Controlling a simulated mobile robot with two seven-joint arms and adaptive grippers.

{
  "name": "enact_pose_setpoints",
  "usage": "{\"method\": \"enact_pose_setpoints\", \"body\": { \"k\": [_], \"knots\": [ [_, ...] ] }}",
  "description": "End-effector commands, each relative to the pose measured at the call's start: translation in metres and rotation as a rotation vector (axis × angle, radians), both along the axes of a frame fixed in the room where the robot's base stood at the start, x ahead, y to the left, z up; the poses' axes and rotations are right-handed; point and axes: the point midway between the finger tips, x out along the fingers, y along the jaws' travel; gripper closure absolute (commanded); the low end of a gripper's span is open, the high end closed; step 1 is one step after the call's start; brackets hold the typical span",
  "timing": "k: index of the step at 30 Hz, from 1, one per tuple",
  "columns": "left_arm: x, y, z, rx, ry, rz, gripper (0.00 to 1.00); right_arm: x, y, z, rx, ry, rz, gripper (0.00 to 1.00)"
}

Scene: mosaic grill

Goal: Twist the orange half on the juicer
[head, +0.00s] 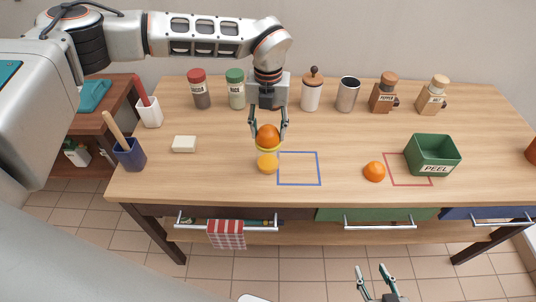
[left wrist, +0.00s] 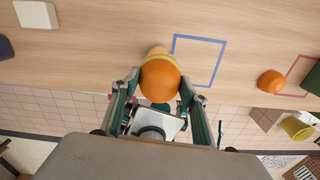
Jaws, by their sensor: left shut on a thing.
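My left gripper (head: 268,128) is shut on an orange half (head: 268,136), with a finger on each side. The orange half sits dome up at the yellow rim of the juicer (head: 267,164); whether it presses on the cone is hidden. In the left wrist view the orange half (left wrist: 160,82) lies between the fingertips and covers most of the juicer. Another orange piece (head: 374,171) rests on the table to the right, by the red outlined square. My right gripper (head: 371,268) is open and empty below the table's front edge.
A blue outlined square (head: 299,184) lies empty just right of the juicer. A green PEEL bin (head: 432,155) stands at the right. Jars, a metal cup (head: 348,94) and bottles line the back. A white block (head: 184,144) and a blue holder (head: 129,155) are left.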

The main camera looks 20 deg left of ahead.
Motion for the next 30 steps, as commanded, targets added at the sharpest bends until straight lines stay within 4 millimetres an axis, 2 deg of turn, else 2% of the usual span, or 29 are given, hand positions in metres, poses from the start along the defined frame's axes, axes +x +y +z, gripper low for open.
{"method": "enact_pose_setpoints", "body": {
  "k": [11,18,23,26,30],
  "knots": [
    [-0.002,0.0,-0.003,0.002,0.005,0.023,0.72,0.001,0.0,0.002,0.001,-0.006,0.0,0.6],
    [-0.002,0.001,-0.004,0.002,0.006,0.289,0.72,0.002,0.001,-0.006,0.003,-0.008,0.0,0.6],
    [-0.002,0.0,-0.002,0.002,0.006,0.392,0.72,0.001,0.0,-0.008,0.002,-0.005,0.0,0.6],
    [-0.002,0.001,-0.001,0.002,0.005,0.365,0.72,0.001,0.0,-0.007,0.002,-0.003,0.0,0.6],
    [-0.002,0.001,0.001,0.004,0.004,0.202,0.72,0.0,0.0,0.001,0.001,-0.002,0.0,0.6]
  ]
}}
